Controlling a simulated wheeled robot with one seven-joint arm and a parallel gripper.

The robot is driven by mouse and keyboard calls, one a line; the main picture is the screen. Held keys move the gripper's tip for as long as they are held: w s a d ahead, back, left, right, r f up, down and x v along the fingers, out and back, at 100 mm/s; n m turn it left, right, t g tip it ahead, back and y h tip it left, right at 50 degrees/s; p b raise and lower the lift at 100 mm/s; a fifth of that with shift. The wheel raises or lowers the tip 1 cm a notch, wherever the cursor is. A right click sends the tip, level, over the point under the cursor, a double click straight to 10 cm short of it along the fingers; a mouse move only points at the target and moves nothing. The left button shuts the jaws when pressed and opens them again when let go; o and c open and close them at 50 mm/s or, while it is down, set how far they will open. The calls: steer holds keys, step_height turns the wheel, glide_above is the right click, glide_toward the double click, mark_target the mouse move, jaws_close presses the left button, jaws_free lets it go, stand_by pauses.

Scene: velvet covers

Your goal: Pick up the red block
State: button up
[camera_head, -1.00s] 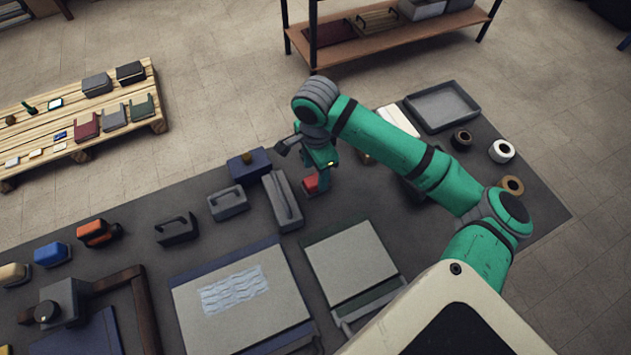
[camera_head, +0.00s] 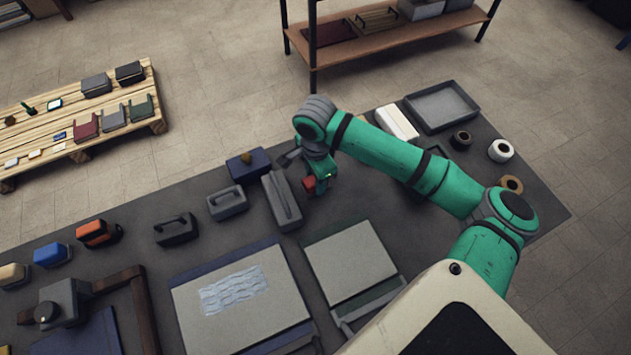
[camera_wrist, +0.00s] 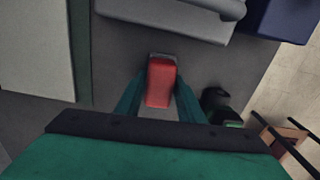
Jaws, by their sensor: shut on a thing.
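The red block (camera_wrist: 160,84) sits between the two green fingers of my gripper (camera_wrist: 160,100) in the wrist view. In the head view the red block (camera_head: 309,183) shows as a small red patch at the tip of my gripper (camera_head: 316,184). My gripper is shut on it, and the block appears to be held above the dark mat. The gripper's body and fingers partly cover the block in the head view.
A long grey handled box (camera_head: 281,201) stands just left of my gripper, with a blue box (camera_head: 248,163) behind it. Grey boards (camera_head: 350,262) lie in front. A grey tray (camera_head: 441,105) and rolls (camera_head: 501,151) lie to the right.

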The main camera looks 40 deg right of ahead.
steer(key=shift+r, duration=0.55)
steer(key=s+a+r, duration=0.6)
steer(key=s+r, duration=0.6)
steer(key=shift+s+a, duration=0.15)
steer(key=shift+a, duration=0.15)
steer(key=shift+o, duration=1)
steer(key=shift+f, duration=0.1)
